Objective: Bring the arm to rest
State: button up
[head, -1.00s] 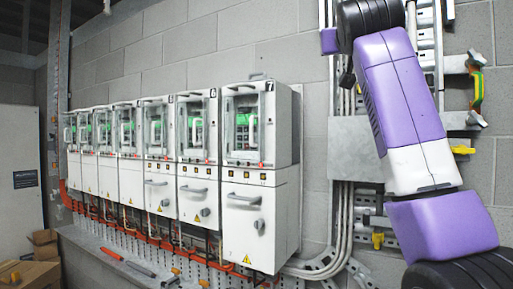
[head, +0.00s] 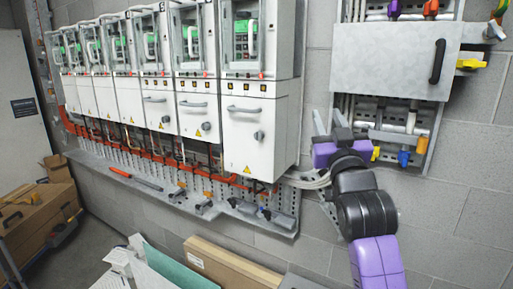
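My arm shows at the lower right in the head view, with purple and black links rising from the bottom edge. My gripper (head: 332,122) is at the arm's upper end, with two grey fingers pointing up. The fingers are apart with a gap between them, and nothing shows in the gap. The gripper is in front of the wall, to the right of the row of drive cabinets (head: 255,135) and below the grey panel box (head: 385,62). I cannot tell its distance from the wall.
A perforated shelf (head: 215,200) with tools and clamps runs below the cabinets. Cardboard boxes (head: 40,215) stand at the left. Valves with coloured handles (head: 403,158) are right of the gripper.

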jog(key=s+d+f+b, duration=0.1)
jog(key=s+f, duration=1.8)
jog(key=f, duration=0.4)
jog(key=s+d+f+g, duration=0.1)
jog(key=s+f, duration=0.5)
jog(key=s, duration=0.6)
jog(key=s+d+f+m+g+b, duration=0.1)
jog(key=s+f+g, duration=0.3)
jog(key=s, duration=0.9)
jog(key=s+d+f+g+b, duration=0.1)
jog(key=s+f+g, duration=0.2)
jog(key=s+f, duration=0.5)
jog(key=s, duration=0.5)
jog(key=shift+h, duration=0.4)
